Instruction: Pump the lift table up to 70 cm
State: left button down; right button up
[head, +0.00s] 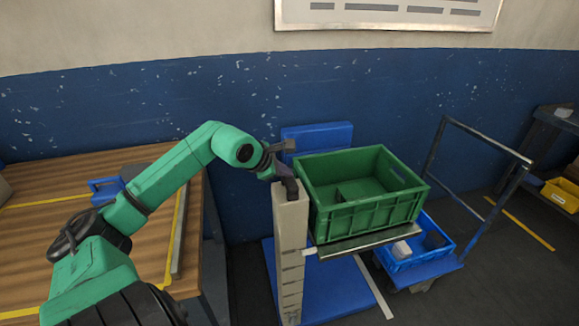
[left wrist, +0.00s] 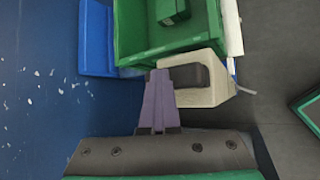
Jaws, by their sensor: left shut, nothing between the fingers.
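The lift table has a beige post (head: 291,240) with dark marks down its side and a grey platform (head: 365,241) beside it. A green crate (head: 365,205) rests on the platform. A dark part (head: 291,188) sits at the top of the post; it also shows in the left wrist view (left wrist: 188,76). My left gripper (head: 280,168) is at the post top, close by the dark part. In the left wrist view its purple fingers (left wrist: 158,78) are together and empty, over the post top's edge. I cannot tell whether they touch it. My right gripper is out of view.
A wooden workbench (head: 45,215) with a blue bin (head: 104,187) stands at left. A blue cart (head: 425,268) with a tall rail carries a blue bin (head: 433,243) right of the post. A blue panel (head: 318,136) stands behind.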

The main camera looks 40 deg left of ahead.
pick_arm(q)
jog(key=shift+r+p, duration=1.35)
jog(key=shift+r, duration=1.35)
notch_tip(320, 180, up, 5)
jog(key=shift+p, duration=1.15)
